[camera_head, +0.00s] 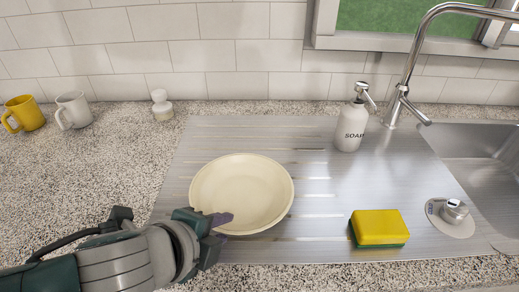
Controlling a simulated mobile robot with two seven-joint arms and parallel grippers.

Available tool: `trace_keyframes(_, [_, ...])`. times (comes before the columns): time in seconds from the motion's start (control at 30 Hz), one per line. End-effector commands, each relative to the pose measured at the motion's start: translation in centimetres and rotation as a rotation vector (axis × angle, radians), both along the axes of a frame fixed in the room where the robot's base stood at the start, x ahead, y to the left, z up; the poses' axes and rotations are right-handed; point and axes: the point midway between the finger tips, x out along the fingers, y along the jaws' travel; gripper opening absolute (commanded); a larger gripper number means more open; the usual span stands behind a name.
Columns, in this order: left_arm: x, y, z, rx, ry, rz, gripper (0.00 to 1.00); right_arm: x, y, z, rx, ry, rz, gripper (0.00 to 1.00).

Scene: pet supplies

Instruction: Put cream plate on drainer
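The cream plate (243,188) is round and shallow, lying face up over the left part of the ridged metal drainer (300,240). It looks flat, with no clear gap beneath it. My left gripper (220,223) is at the plate's lower-left rim, with one dark finger overlapping the rim from above. The other finger is mostly hidden, so I cannot tell whether it grips the rim or only sits beside it. My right gripper is not in view.
A yellow and green sponge (378,226) lies at the drainer's front right. A soap bottle (351,122) stands at the back, near the tap (404,85). A drain knob (454,211) is beside the sink (480,150). Yellow (27,112) and white mugs (74,108) stand far left.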

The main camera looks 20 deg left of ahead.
Motion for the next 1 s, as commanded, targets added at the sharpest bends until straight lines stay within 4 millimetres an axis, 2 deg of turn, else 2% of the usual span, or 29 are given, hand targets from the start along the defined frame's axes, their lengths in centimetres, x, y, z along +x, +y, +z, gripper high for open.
trace_keyframes(0.23, [0.0, 0.0, 0.1, 0.000, 0.000, 0.000, 0.34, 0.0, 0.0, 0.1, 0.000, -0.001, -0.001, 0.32])
trace_keyframes(0.37, [-0.7, 0.1, 0.8, 0.000, 0.001, 0.000, 0.34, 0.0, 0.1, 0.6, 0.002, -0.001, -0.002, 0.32])
trace_keyframes(0.8, [-6.5, 0.8, 6.9, 0.001, 0.001, -0.001, 0.34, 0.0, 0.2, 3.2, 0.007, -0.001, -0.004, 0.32])
trace_keyframes(1.0, [-8.0, 0.9, 8.5, -0.003, 0.000, 0.004, 0.34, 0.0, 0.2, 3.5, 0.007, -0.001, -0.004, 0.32])
